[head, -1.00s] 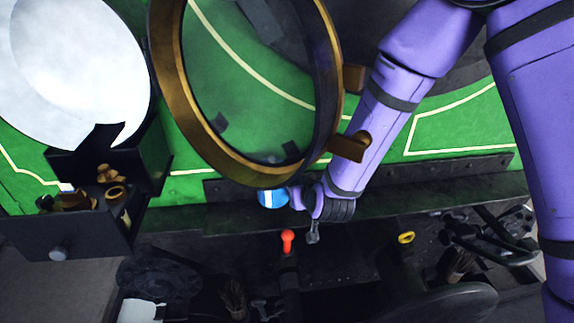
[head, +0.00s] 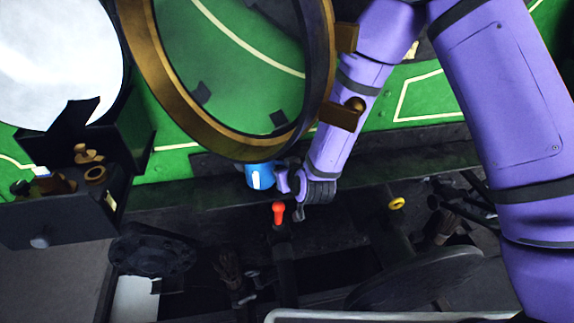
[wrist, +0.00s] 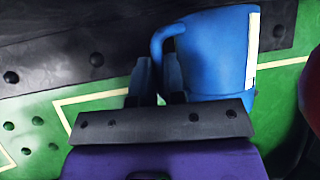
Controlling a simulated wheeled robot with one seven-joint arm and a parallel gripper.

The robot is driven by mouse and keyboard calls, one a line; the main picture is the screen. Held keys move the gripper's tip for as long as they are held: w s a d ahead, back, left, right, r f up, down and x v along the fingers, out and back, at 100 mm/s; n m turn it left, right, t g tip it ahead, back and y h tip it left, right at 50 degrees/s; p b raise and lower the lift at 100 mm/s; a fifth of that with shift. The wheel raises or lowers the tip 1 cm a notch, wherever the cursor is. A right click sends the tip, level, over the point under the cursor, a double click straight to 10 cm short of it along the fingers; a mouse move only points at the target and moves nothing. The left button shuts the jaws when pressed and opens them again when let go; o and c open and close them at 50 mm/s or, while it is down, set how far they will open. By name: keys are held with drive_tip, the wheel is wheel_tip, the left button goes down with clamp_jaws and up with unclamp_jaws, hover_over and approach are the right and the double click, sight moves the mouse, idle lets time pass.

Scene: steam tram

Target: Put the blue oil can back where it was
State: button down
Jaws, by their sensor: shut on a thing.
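The blue oil can (head: 260,176) with a white stripe is at my gripper (head: 283,180), beneath the lower rim of the round brass-framed glass in the head view. In the wrist view, the blue oil can (wrist: 217,55) fills the upper middle, and its handle loops out on the left side. My gripper (wrist: 170,75) is shut on the can by this handle. The fingers partly cover the handle, and the lower part of the can is hidden behind the gripper body.
The round brass-framed glass (head: 157,95) hangs close above the can. A red-topped lever (head: 279,212) stands just below it. A dark open drawer (head: 62,225) with brass parts is at left. A yellow ring handle (head: 396,203) is at right. Green panelling lies behind.

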drive_tip(key=shift+w+f, duration=0.1)
drive_tip(key=shift+f, duration=0.2)
drive_tip(key=shift+f, duration=0.65)
idle(0.5)
drive_tip(key=c, duration=1.1)
unclamp_jaws()
drive_tip(key=v, duration=1.1)
